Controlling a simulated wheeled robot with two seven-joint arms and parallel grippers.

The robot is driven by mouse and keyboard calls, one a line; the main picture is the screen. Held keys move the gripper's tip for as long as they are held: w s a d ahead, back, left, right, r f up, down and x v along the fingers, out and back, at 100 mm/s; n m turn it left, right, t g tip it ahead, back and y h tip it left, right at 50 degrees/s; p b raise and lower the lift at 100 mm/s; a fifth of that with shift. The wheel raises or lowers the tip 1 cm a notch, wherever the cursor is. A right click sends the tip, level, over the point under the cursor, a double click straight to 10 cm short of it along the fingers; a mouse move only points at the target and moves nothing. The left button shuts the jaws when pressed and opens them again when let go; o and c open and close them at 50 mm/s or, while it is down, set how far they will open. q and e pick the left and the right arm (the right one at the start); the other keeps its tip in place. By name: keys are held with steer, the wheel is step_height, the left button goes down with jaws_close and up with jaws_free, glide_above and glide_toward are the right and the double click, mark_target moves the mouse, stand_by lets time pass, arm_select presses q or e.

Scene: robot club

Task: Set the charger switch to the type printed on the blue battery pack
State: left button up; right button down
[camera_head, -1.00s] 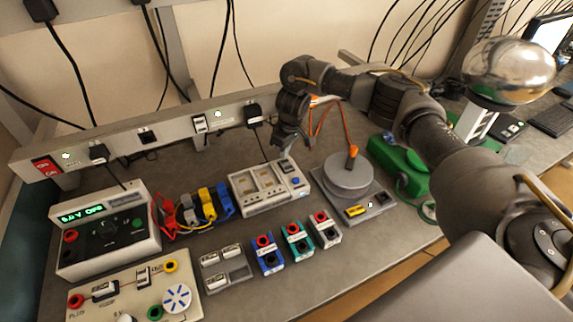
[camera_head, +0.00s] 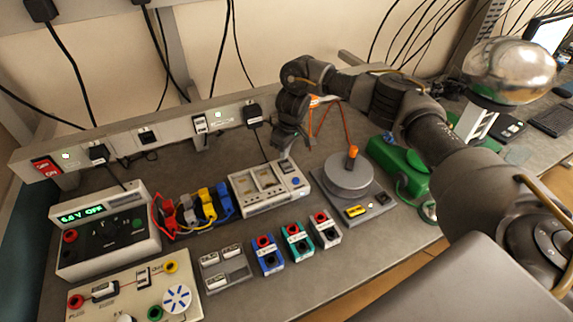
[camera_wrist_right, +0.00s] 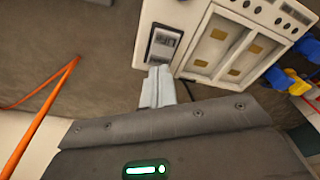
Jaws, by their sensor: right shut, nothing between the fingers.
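The white charger (camera_head: 262,207) stands on the bench, with two bays on its top. A small dark switch panel with a light piece (camera_wrist_right: 164,46) is at the charger's end in the right wrist view. My right gripper (camera_wrist_right: 157,88) is shut and empty, its fingertips close beside that panel. I cannot tell whether they touch. In the head view the right gripper (camera_head: 281,152) is over the charger's back right end. The blue battery pack (camera_head: 268,262) stands in front of the charger, in a row with a teal pack (camera_head: 298,249) and a white pack (camera_head: 326,236). The print on the blue pack is too small to read.
A turntable-like grey device (camera_head: 350,178) stands right of the charger, with an orange cable behind. Blue, yellow and red clips (camera_head: 206,203) lie to its left, beside a power supply (camera_head: 108,238). A socket rail (camera_head: 172,130) runs behind. Bare bench lies in front of the packs.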

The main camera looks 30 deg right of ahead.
mark_target(285, 162)
steer(key=shift+f+b, duration=0.35)
steer(key=shift+f, duration=0.55)
stand_by(0.8)
steer(key=shift+r, duration=0.15)
step_height(285, 162, up, 7)
steer(key=p, duration=0.7)
steer(key=shift+p, duration=0.35)
steer(key=shift+s+f, duration=0.1)
steer(key=shift+f, duration=0.1)
